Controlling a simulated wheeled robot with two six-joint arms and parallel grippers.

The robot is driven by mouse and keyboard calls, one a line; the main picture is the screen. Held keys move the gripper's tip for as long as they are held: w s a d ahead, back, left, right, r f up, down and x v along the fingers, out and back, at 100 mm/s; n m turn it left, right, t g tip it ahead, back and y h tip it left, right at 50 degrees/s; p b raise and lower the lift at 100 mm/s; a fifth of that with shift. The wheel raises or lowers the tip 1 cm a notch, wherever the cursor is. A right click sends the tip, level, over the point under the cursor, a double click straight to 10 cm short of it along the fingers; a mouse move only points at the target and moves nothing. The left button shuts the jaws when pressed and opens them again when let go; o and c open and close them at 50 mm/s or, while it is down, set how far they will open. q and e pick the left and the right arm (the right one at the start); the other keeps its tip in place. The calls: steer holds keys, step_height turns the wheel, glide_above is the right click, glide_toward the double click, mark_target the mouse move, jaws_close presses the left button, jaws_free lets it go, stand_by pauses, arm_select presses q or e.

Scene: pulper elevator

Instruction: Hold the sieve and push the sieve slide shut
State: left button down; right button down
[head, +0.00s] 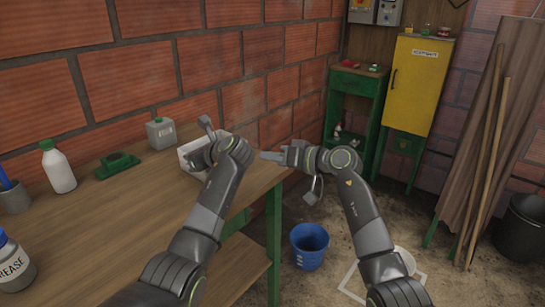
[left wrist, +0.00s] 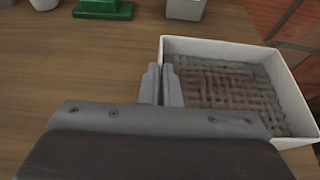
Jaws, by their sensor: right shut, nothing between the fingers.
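The sieve is a white, open box (head: 188,150) at the table's right end in the head view. In the left wrist view the sieve (left wrist: 292,90) shows a woven grey-brown mesh floor inside low white walls. My left gripper (left wrist: 163,88) is shut on the sieve's left wall, one finger on each side; in the head view its wrist hides much of the box. My right gripper (head: 266,156) is shut and empty, just right of the sieve by the table edge, pointing left. I cannot make out the sieve slide as a separate part.
On the wooden table (head: 100,225) stand a grey canister (head: 161,133), a green tool (head: 117,165), a white bottle (head: 58,168) and a grease container (head: 14,262). A brick wall runs behind. A blue bucket (head: 309,247) stands on the floor right of the table.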

stand_by(0.3)
arm_select(q)
steer(key=c, duration=1.6)
jaws_free()
steer(key=shift+o, duration=0.2)
